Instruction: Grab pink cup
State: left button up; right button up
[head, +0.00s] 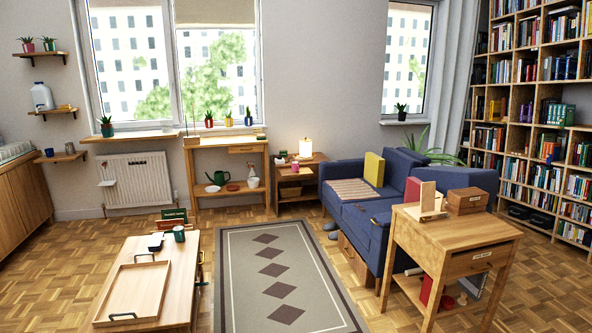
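A small pink-red item (295,166), which looks like a cup, stands on the small wooden side table (308,159) by the lit lamp, left of the sofa. It is far off and too small to tell its exact shape. Neither of my grippers shows in the head view.
A low coffee table (184,273) with a wooden tray (137,291) and a green cup (179,233) stands at front left. A blue sofa (372,213) and a wooden stand (461,236) fill the right. The patterned rug (248,262) between them is clear.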

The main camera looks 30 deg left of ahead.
aim_at(295, 165)
jog(key=u, duration=0.55)
jog(key=i+u, duration=0.1)
jog(key=i, duration=0.75)
jog(key=i+l+u, duration=0.1)
jog(key=i, duration=0.75)
jog(key=i+l+u, duration=0.15)
jog(key=i+u, duration=0.25)
jog(key=i, duration=2.35)
jog(key=i+j+z, duration=0.15)
jog(key=i, duration=0.8)
